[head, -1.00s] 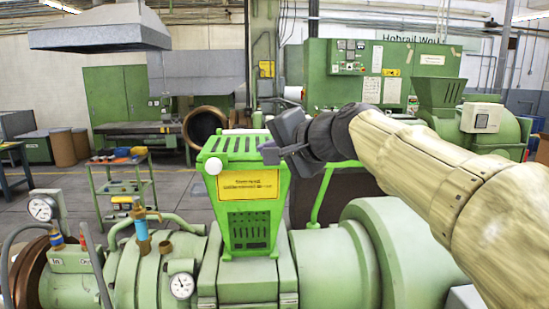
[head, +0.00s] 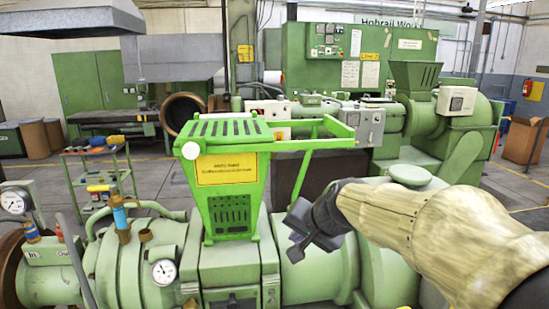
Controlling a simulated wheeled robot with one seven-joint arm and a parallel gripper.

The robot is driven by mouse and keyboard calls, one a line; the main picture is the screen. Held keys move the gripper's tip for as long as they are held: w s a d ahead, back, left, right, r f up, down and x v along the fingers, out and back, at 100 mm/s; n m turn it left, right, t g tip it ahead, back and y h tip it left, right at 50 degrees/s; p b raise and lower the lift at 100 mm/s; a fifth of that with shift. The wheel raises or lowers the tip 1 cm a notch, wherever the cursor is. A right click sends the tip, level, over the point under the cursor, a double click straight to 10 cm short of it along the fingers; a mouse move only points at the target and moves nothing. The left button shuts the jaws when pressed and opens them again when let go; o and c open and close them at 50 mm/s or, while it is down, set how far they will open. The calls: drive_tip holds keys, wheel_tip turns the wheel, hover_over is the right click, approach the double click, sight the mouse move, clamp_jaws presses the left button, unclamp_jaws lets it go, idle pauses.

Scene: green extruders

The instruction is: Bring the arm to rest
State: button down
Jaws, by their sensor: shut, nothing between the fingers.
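My gripper (head: 300,238) is at the end of my arm, which comes in from the right edge of the head view. The gripper is dark grey, shut and empty. It is just right of the green slotted hopper box (head: 233,215) with the yellow label, and in front of the pale green extruder barrel (head: 325,272). I cannot tell whether it touches the barrel. The arm's cream sleeve hides part of the machine on the right.
A bright green bracket (head: 300,148) sticks out right from the hopper's top. Gauges (head: 163,272) and a blue-topped valve (head: 120,215) stand at left. A tool cart (head: 98,175) is behind. Open floor lies at far right around a cardboard box (head: 523,138).

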drive_tip(key=s+d+f+n+g+h, duration=0.2)
drive_tip(key=s+d+f, duration=0.3)
drive_tip(key=s+f, duration=0.3)
drive_tip(key=s+d+f+n+g+h, duration=0.2)
drive_tip(key=s+d+f, duration=0.3)
drive_tip(key=f, duration=0.8)
drive_tip(key=s+g, duration=0.1)
drive_tip(key=s, duration=0.2)
drive_tip(key=shift+s+d, duration=0.2)
drive_tip(key=shift+s, duration=0.1)
drive_tip(key=shift+w+r, duration=0.1)
